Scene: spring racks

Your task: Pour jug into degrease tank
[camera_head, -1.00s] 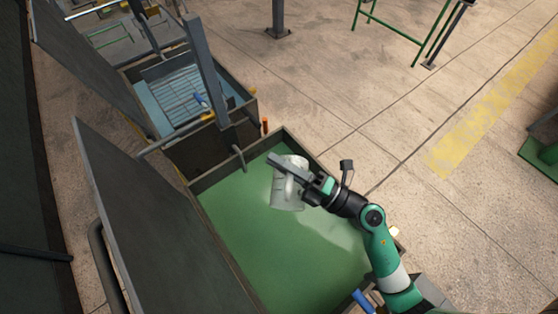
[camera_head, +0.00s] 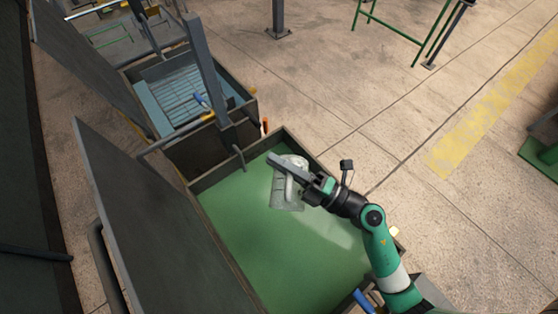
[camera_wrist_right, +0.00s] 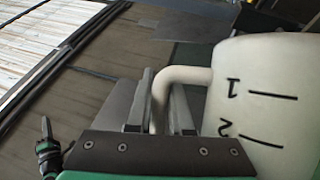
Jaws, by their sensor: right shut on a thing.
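My right gripper (camera_head: 298,179) is shut on the handle of a white jug and holds it over the degrease tank (camera_head: 312,154), which holds green liquid. In the head view the translucent jug (camera_head: 287,194) hangs above the liquid, tilted, partly behind the gripper. In the right wrist view the jug (camera_wrist_right: 262,100) shows black marks 1 and 2 upside down, and its handle (camera_wrist_right: 160,95) sits between the fingers. Whether liquid is leaving the jug cannot be told. My left gripper is not in view.
A raised dark lid (camera_head: 160,220) stands along the tank's left side. A second tank (camera_head: 190,95) with a slatted rack lies beyond, with a grey post (camera_head: 207,75) near it. A blue-handled item (camera_head: 362,300) is at the near edge.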

